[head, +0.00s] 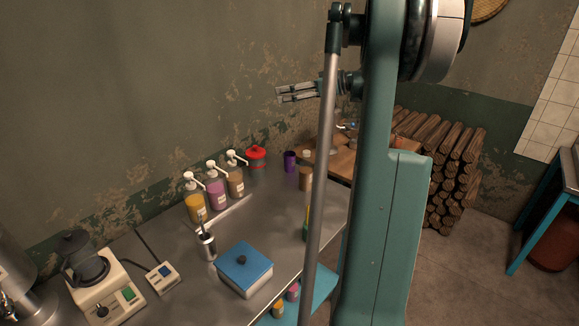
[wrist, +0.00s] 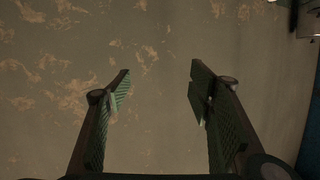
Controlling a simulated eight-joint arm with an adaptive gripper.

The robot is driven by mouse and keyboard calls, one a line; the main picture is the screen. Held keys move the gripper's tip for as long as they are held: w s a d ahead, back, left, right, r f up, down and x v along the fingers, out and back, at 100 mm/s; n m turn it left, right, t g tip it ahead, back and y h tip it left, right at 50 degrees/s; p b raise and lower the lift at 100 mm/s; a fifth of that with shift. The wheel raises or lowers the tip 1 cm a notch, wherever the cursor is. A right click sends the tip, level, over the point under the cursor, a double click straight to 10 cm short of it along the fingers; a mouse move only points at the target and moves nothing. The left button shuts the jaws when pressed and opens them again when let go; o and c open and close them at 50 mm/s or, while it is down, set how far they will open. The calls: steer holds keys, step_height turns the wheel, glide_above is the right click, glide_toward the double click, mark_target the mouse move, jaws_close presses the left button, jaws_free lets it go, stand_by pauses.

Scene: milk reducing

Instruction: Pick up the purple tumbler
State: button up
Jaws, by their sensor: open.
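The purple tumbler (head: 290,161) stands upright on the metal counter (head: 270,207) near its far end, in the head view. My gripper (head: 280,94) is raised well above the counter, above and slightly left of the tumbler, with its fingers pointing left. In the wrist view my gripper (wrist: 160,82) is open and empty, with only the worn wall (wrist: 160,40) beyond it. The tumbler does not show in the wrist view.
A red-lidded jar (head: 256,154) stands left of the tumbler, and a brown cup (head: 305,179) stands just in front and right. Several pump bottles (head: 216,193) line the wall side. A blue-lidded box (head: 245,268) is nearer. Stacked logs (head: 455,165) lie beyond my column.

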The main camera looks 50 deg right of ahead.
steer(key=s+d+f+t, duration=0.2)
steer(key=s+d, duration=0.2)
steer(key=d, duration=0.5)
glide_toward(290, 154)
steer(key=a, duration=0.1)
steer(key=a+r, duration=0.1)
steer(key=shift+w+a+r+n+g+b, duration=0.3)
steer(key=shift+a+r+n+b, duration=0.05)
steer(key=shift+a+n, duration=0.05)
steer(key=shift+x, duration=1.25)
steer(key=shift+w, duration=0.1)
steer(key=shift+b+x, duration=0.9)
steer(key=shift+x, duration=1.65)
steer(key=shift+f, duration=0.1)
steer(key=c, duration=1)
